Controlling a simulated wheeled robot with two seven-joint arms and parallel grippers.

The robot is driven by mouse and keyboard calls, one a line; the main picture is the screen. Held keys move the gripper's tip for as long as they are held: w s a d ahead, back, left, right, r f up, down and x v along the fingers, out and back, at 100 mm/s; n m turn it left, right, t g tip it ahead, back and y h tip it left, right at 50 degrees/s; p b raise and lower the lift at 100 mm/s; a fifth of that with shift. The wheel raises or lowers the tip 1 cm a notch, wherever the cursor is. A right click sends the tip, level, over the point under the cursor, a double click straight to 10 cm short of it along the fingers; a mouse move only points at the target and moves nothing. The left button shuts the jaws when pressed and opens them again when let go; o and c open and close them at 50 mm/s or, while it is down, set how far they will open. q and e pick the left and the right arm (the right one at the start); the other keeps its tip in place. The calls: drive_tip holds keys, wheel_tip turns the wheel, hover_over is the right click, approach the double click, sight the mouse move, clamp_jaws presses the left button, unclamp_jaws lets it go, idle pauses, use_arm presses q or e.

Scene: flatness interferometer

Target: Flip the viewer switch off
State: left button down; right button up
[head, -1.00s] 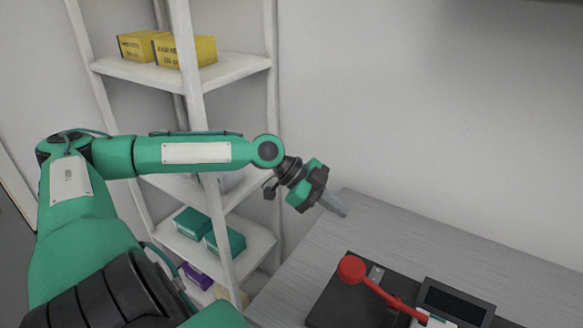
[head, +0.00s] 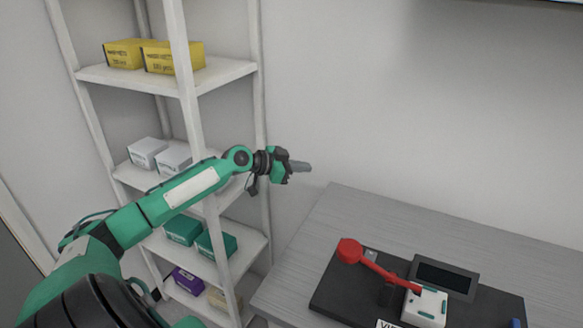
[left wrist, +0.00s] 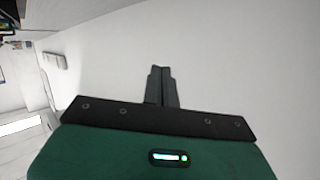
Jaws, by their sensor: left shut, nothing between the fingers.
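The interferometer's dark base (head: 335,297) sits on the grey table, low in the head view. A red arm with a round red knob (head: 349,251) reaches across it to a white box (head: 427,306) with green marks. A dark screen panel (head: 445,277) stands behind the box. A label beginning "VIE" shows at the bottom edge; I cannot make out the viewer switch itself. My left gripper (head: 303,167) is shut and empty, in the air beyond the table's back left corner, apart from the device. Its closed fingers (left wrist: 161,87) also show in the left wrist view. My right gripper is not in view.
A white shelf rack (head: 225,76) with yellow, white, green and purple boxes stands at the left, close behind my left arm. The grey table (head: 345,212) is bare at its back left. A blue item (head: 515,323) shows at the bottom right.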

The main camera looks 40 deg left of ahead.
use_arm(q)
drive_tip(key=a+f+y, duration=0.1)
drive_tip(key=w+a+n, duration=0.1)
drive_tip(key=a, duration=0.1)
drive_tip(key=w+a+f+t+y, duration=0.1)
drive_tip(key=a, duration=0.1)
drive_tip(key=shift+f+n+y, duration=0.3)
drive_tip(key=shift+f+n, duration=0.05)
drive_tip(key=shift+n, duration=0.05)
